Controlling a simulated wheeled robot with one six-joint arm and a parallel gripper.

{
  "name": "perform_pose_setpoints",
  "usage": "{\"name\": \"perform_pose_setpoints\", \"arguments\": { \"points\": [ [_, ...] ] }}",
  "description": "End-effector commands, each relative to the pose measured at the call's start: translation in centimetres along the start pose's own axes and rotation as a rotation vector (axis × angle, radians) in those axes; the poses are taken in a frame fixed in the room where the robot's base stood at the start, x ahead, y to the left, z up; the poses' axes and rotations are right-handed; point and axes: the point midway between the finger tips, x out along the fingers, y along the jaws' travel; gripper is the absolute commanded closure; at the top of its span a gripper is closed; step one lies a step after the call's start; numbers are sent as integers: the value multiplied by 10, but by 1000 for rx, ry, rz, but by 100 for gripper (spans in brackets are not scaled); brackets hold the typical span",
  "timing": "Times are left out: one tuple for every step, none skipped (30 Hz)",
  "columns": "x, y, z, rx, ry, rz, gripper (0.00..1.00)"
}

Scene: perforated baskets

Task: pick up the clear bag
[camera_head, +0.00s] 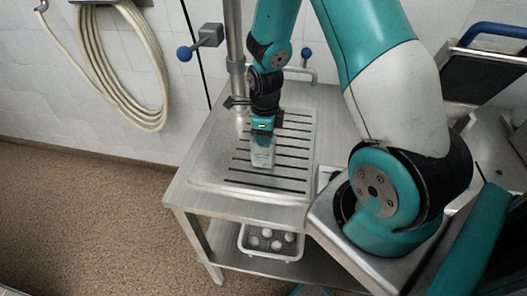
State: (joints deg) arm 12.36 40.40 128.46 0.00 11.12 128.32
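A pale, see-through object (263,155), which looks like the clear bag, stands on the slatted steel top of the table. My gripper (263,132) points down directly over it and overlaps its upper end in the camera_head view. The fingertips are too small and too covered to show whether they touch or close on the bag.
The steel table (210,180) has a slotted drain area with free room around the bag. A perforated basket (246,245) with several round white things sits on the lower shelf. A steel post (235,60) rises behind the table. A coiled hose (120,70) hangs on the tiled wall.

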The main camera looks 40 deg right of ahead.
Motion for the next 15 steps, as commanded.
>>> {"name": "perform_pose_setpoints", "arguments": {
  "points": [
    [0,0,0,0,0,0,67],
    [0,0,0,0,0,0,67],
    [0,0,0,0,0,0,67],
    [0,0,0,0,0,0,74],
    [0,0,0,0,0,0,81],
    [0,0,0,0,0,0,90],
    [0,0,0,0,0,0,97],
    [0,0,0,0,0,0,100],
    [0,0,0,0,0,0,100],
    [0,0,0,0,0,0,100],
    [0,0,0,0,0,0,100],
    [0,0,0,0,0,0,100],
    [0,0,0,0,0,0,100],
    [0,0,0,0,0,0,100],
    [0,0,0,0,0,0,100]
  ]
}}
